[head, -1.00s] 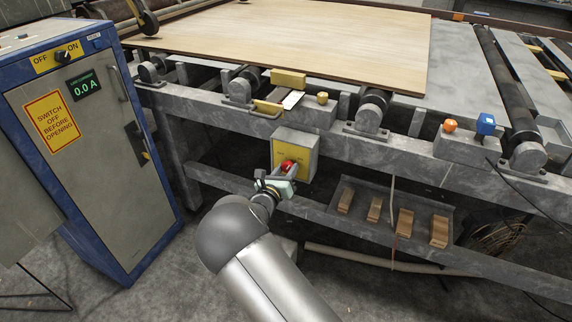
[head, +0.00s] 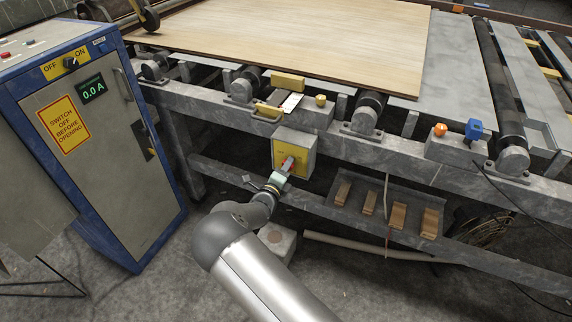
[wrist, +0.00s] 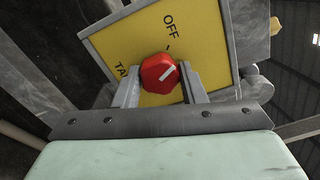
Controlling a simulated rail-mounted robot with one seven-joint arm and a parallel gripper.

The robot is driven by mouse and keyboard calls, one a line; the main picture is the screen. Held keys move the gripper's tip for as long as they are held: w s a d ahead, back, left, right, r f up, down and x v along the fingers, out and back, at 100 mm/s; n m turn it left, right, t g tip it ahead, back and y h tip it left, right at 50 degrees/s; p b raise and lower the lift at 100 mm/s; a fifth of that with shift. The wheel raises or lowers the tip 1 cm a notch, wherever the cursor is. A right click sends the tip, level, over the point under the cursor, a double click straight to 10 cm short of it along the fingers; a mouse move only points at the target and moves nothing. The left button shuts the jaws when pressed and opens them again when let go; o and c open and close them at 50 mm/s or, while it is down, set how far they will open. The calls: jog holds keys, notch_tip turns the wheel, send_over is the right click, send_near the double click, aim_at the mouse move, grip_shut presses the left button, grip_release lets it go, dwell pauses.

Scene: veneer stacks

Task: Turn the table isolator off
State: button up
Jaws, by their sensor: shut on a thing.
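The table isolator is a grey box with a yellow front (head: 305,147), fixed to the table's side beam. It also shows in the wrist view (wrist: 112,45), with "OFF" on its face and part of another word. In the head view the knob (head: 288,162) is partly hidden by my gripper (head: 284,170). My gripper's two fingers (wrist: 160,82) are shut on the knob, one on each side.
A blue and grey cabinet (head: 100,150) with its own OFF/ON switch and a "0.0 A" display stands at left. A tray (head: 345,212) with several wood blocks is right of the isolator. A wooden sheet (head: 300,45) lies on the table above.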

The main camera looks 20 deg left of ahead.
jog(key=shift+n+p, duration=0.6)
jog(key=shift+n, duration=1.4)
jog(key=o, duration=1)
jog(key=s+a, duration=0.1)
jog(key=s, duration=1.6)
jog(key=shift+s+a+p, duration=0.2)
jog(key=shift+a+p, duration=0.15)
jog(key=shift+p, duration=0.05)
